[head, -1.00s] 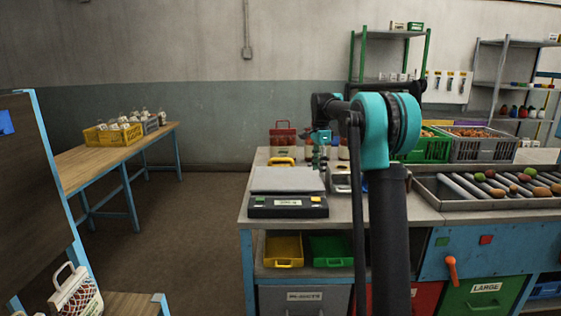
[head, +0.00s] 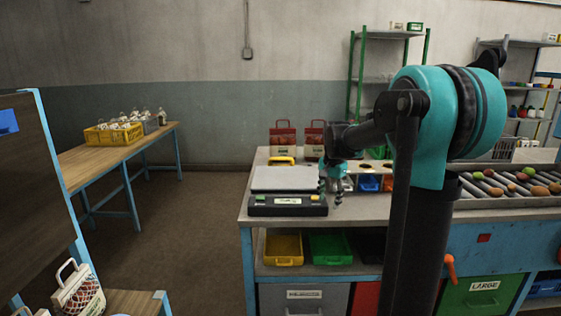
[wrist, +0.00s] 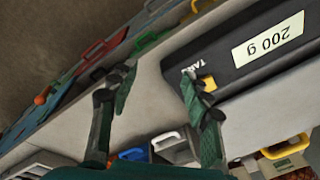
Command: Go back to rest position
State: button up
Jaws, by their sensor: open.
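My gripper (head: 332,190) is open and empty. It points down above the bench, just right of the weighing scale (head: 287,205). In the wrist view my gripper's two fingers (wrist: 158,85) are spread apart with nothing between them. The scale's black front (wrist: 250,55) fills the upper right there, its display reading 200 g upside down. One finger overlaps the scale's edge in that view; I cannot tell whether it touches. The scale's grey plate (head: 285,178) is bare.
Two red-topped sacks (head: 283,138) stand at the bench's back. A roller tray (head: 500,199) with coloured produce is at right. A yellow crate (head: 113,137) sits on the left table. A net sack (head: 79,293) is at lower left. The floor between is clear.

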jog(key=s+f+n+t, duration=0.1)
jog(key=s+f+n, duration=0.2)
jog(key=s, duration=0.6)
jog(key=s+d+f+n, duration=0.1)
jog(key=s+f+n, duration=0.2)
jog(key=s+f, duration=0.4)
jog(key=s+d+f+n+t, duration=0.1)
jog(key=s+f+n, duration=0.1)
jog(key=s+f, duration=0.4)
jog(key=s, duration=0.5)
jog(key=shift+s+n+t, duration=0.15)
jog(key=shift+n+t, duration=0.15)
jog(key=shift+n, duration=0.1)
